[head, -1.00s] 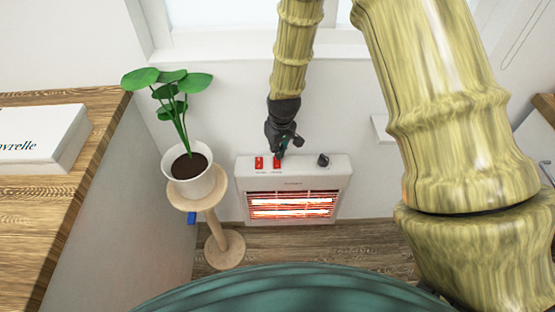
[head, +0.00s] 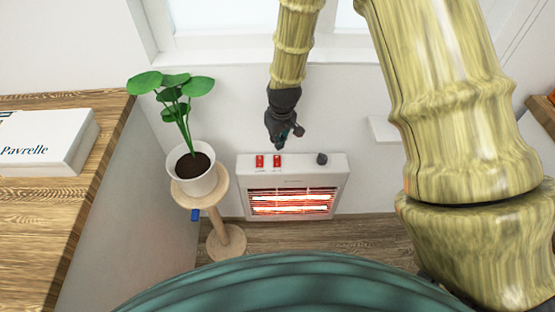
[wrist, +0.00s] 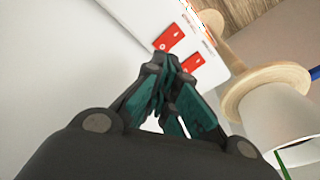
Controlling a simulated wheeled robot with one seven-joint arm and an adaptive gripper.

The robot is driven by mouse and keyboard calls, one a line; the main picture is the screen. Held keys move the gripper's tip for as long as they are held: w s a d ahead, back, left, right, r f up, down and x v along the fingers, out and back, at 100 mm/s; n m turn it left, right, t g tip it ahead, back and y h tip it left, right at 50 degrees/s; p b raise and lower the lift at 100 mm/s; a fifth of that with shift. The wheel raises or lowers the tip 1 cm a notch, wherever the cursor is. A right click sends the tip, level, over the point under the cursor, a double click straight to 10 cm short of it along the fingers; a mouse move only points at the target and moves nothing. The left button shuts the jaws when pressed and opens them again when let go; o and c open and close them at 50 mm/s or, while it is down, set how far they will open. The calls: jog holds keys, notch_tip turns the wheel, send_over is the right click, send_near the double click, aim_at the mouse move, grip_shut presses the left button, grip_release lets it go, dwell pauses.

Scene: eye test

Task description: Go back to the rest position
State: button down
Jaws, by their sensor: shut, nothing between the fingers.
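My gripper (head: 280,143) hangs at the end of my arm in front of the white wall, just above the heater's top in the head view. It is shut and empty, and its fingertips meet in the wrist view (wrist: 168,68). The white heater (head: 328,176) stands below it with its bars glowing orange. Two red switches, the left one (head: 260,161) and the right one (head: 277,161), and a dark knob (head: 322,159) are on its top. The wrist view shows both red switches, one (wrist: 169,37) and the other (wrist: 193,63), just beyond the fingertips.
A potted plant (head: 195,183) stands on a round wooden stand (head: 219,189) left of the heater. A wooden counter (head: 50,220) with a white box (head: 45,135) is at the far left. A window sill (head: 220,56) is behind my arm, and a small white ledge (head: 383,129) is at right.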

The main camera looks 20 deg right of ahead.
jog(key=s+d+f+m+g+p, duration=0.1)
jog(key=s+f, duration=0.4)
jog(key=s, duration=0.3)
jog(key=s+d+f+p, duration=0.1)
jog(key=s+f, duration=0.4)
jog(key=s, duration=0.3)
jog(key=s+d+f+m+p, duration=0.1)
jog(key=s+f, duration=0.3)
jog(key=s, duration=1.6)
jog(key=shift+s+d+m+g+p, duration=0.2)
jog(key=shift+m+g+p, duration=0.2)
jog(key=shift+m+p, duration=0.3)
jog(key=shift+w, duration=0.1)
